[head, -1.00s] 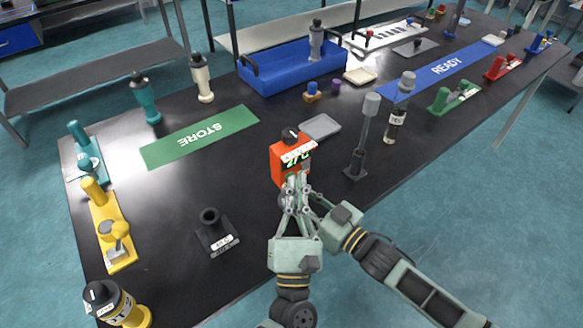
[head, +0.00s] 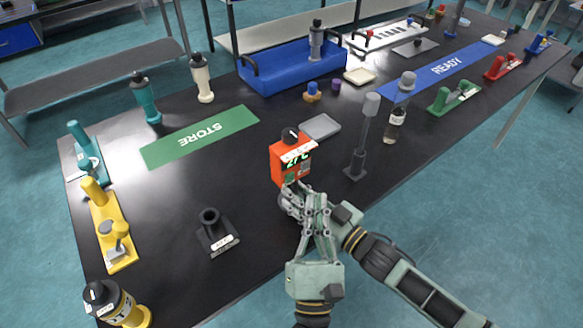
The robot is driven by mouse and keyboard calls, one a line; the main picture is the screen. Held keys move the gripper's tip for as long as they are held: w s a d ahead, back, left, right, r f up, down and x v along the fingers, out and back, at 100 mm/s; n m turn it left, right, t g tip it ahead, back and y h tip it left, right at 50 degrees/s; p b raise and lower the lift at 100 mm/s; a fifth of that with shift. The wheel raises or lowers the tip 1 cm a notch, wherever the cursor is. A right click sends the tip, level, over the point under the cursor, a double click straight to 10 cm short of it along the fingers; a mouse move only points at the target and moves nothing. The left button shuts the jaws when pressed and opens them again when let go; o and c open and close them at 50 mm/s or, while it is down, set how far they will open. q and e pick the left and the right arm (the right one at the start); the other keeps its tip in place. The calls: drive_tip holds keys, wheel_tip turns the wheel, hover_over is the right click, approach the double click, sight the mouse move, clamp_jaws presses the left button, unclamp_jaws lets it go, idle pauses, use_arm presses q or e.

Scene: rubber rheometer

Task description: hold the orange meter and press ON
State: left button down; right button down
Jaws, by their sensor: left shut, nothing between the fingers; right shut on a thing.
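The orange meter (head: 277,163) is near the middle of the table in the head view. It has a black knob on top, a white label strip, and a dark display with lit green characters. My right gripper (head: 292,198) comes from the right and is shut on the meter's lower end. The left gripper partly hides this grip. My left gripper (head: 317,197) is shut and empty, just below and right of the meter, in front of the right gripper's fingers. Small buttons show below the display, but their markings are too small to read.
A dark post with a grey head (head: 360,145) and a bottle (head: 395,122) stand right of the meter. A grey plate (head: 320,127) lies behind it. A black holder (head: 216,236) stands front left. The green STORE mat (head: 200,137) is clear.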

use_arm(q)
drive_tip(key=shift+s+d, duration=0.3)
drive_tip(key=shift+s, duration=0.05)
use_arm(e)
drive_tip(key=c, duration=1.3)
unclamp_jaws()
drive_tip(key=v, duration=1.2)
